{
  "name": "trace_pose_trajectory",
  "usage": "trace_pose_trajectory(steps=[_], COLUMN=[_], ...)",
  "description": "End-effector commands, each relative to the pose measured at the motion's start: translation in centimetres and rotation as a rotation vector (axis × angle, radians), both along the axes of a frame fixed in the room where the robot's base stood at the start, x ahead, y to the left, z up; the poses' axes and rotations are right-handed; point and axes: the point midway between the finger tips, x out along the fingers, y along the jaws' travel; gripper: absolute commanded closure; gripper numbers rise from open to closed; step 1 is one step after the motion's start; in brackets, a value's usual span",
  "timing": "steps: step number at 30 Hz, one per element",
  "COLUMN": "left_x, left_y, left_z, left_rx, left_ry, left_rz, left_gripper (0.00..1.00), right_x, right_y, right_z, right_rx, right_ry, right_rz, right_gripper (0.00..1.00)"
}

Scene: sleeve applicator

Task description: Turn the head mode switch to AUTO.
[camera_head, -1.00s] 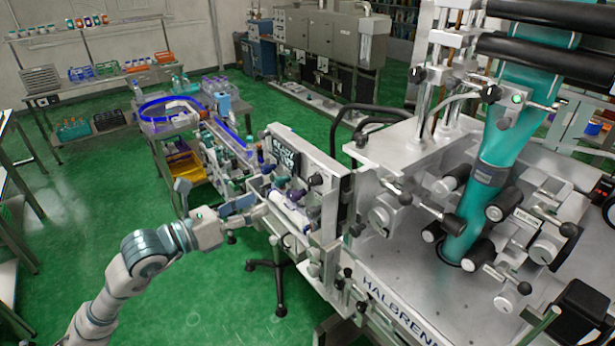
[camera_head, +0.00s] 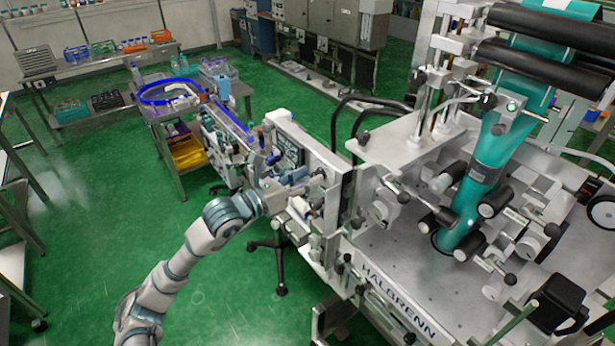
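My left arm reaches in from the bottom left. Its gripper (camera_head: 297,181) is at the front of the machine's upright panel, low beside the dark display (camera_head: 287,150). The fingers are small and overlap the panel's fittings, so I cannot tell whether they are open or shut, or touching anything. The head mode switch cannot be made out; the gripper and wrist cover part of the panel front. My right gripper is not in view.
The sleeve applicator (camera_head: 395,150) with its teal film (camera_head: 495,150) and black rollers fills the right side. A conveyor with a blue rail (camera_head: 228,118) leads to the panel from the back left. Green floor is clear at left.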

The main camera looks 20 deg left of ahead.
Motion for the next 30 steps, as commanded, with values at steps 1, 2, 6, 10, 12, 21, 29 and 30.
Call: trace_pose_trajectory(steps=[1,2,6,10,12,21,29,30], left_x=[0.0,0.0,0.1,0.1,0.1,0.1,0.1,0.1], left_y=[-0.3,-0.4,-0.7,-0.8,-0.8,-0.7,-0.7,-0.7], left_z=[0.1,0.1,0.1,0.2,0.2,0.1,-0.2,-0.2], left_rx=[0.001,0.002,0.005,0.005,0.004,0.005,0.046,0.061], left_ry=[-0.001,-0.001,-0.001,-0.001,-0.002,0.000,-0.034,-0.045], left_rz=[-0.001,-0.001,0.002,0.002,-0.001,-0.002,0.000,0.000], left_gripper=[0.56,0.64,0.99,1.00,1.00,1.00,1.00,1.00], right_x=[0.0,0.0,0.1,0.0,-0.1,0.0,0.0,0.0], right_y=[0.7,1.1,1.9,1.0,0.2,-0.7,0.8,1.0], right_z=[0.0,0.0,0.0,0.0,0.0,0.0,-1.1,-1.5], right_rx=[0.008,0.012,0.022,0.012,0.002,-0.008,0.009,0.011], right_ry=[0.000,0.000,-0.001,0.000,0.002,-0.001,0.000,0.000], right_rz=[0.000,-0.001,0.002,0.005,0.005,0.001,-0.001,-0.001], right_gripper=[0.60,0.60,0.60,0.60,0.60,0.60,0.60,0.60])
